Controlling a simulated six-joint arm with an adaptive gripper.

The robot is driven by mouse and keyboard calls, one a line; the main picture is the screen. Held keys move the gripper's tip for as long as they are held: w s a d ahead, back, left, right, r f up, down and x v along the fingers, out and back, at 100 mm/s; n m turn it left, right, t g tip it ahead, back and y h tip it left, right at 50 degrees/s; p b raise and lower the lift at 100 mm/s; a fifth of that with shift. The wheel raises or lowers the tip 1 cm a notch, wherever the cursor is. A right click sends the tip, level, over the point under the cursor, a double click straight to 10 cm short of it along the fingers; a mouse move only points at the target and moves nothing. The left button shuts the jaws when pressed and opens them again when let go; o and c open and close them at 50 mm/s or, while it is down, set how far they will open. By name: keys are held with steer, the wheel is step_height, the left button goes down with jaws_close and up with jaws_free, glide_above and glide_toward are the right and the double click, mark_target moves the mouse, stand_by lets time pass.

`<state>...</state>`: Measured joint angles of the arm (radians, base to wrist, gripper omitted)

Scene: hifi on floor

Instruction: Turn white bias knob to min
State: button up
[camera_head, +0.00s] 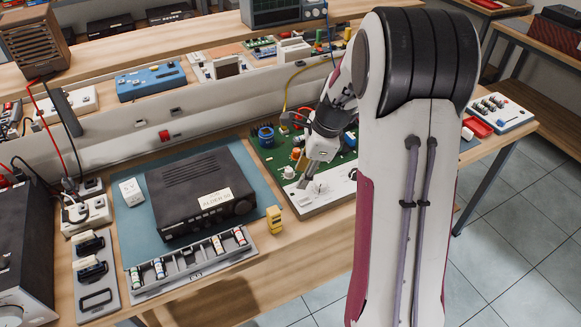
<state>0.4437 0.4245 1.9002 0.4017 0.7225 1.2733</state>
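A green circuit board with a white front panel (332,189) lies on the bench right of the black hi-fi unit (200,190). A small whitish knob (288,172) shows near the board's left edge, beside an orange one (295,154). Labels are too small to read, so I cannot tell for sure that this is the white bias knob or where it points. My gripper (306,184) points down over the panel, just right of the whitish knob. Its fingertips are small and blend with the panel; whether they are open or touch anything is unclear. My arm hides the board's right part.
A yellow block (274,219) stands near the bench's front edge, left of the panel. A battery holder (190,262) lies before the hi-fi unit. A yellow wire (287,93) arcs behind my gripper. Another small panel with knobs (496,110) lies at the right.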

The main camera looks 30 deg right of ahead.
mark_target(289, 169)
steer(key=shift+w+d+r+m+t, duration=0.25)
steer(key=shift+w+m, duration=0.6)
steer(key=shift+m, duration=0.5)
steer(key=shift+w+d+r+m+t, duration=0.3)
steer(key=shift+w+m, duration=0.55)
steer(key=shift+m, duration=0.55)
steer(key=shift+w+d+r+m+t, duration=0.25)
steer(key=shift+w+m, duration=0.6)
steer(key=shift+m, duration=0.5)
steer(key=shift+x, duration=3.9)
jaws_close()
